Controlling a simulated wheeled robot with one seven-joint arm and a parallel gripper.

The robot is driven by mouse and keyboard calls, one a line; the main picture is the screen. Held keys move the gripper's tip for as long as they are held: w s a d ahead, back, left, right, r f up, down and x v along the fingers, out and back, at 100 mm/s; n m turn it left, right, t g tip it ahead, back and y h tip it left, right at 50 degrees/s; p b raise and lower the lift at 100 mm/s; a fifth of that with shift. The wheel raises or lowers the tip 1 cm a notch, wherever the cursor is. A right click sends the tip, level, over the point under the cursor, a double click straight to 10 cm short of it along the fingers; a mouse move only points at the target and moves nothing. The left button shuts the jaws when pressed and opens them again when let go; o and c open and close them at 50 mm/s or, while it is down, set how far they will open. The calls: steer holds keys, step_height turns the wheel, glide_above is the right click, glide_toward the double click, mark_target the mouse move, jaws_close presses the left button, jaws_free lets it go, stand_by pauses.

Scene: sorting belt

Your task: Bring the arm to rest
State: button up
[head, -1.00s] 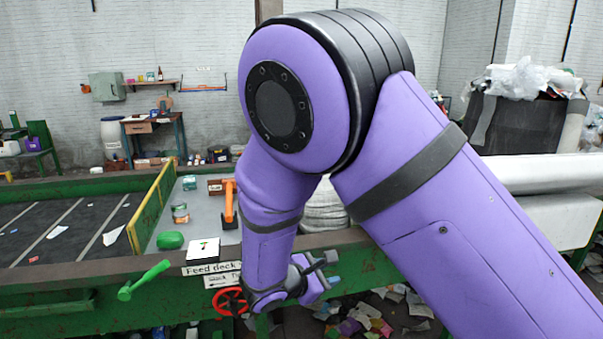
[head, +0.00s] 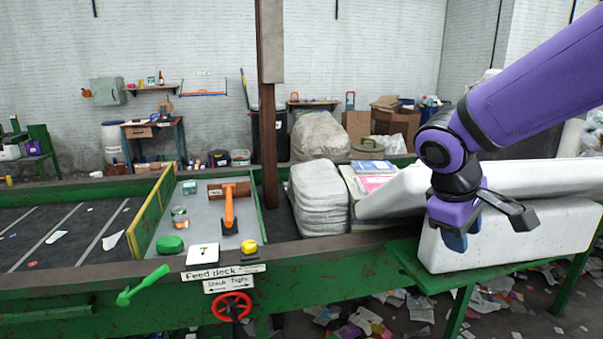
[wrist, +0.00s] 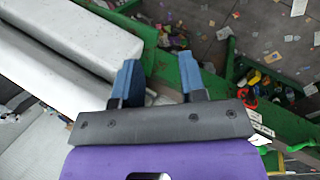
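My purple arm (head: 535,85) reaches in from the upper right of the head view. My gripper (head: 462,236) hangs at its end, in front of the white padded blocks on the right. In the wrist view my gripper (wrist: 158,75) has its two blue fingers apart, with nothing between them. It is in the air, and I see no contact with anything.
White blocks (head: 570,225) lie close behind the gripper. The feed deck (head: 203,212) holds an orange-handled tool (head: 229,208), a green lump (head: 171,243) and cans. A yellow knob (head: 249,247) and a red handwheel (head: 231,306) are at the green frame. Paper scraps litter the floor.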

steer(key=s+d+r+m+t+y, duration=0.1)
steer(key=s+r+m+t+y, duration=0.1)
steer(key=s, duration=0.5)
steer(key=s+d+r+m+t+y, duration=0.1)
steer(key=s+d+r+m+y, duration=0.1)
steer(key=s+r+m, duration=0.3)
steer(key=shift+s+d+r+t, duration=0.25)
steer(key=shift+s+t, duration=0.15)
steer(key=shift+s, duration=0.85)
steer(key=shift+o, duration=0.4)
steer(key=shift+f, duration=0.1)
stand_by(0.5)
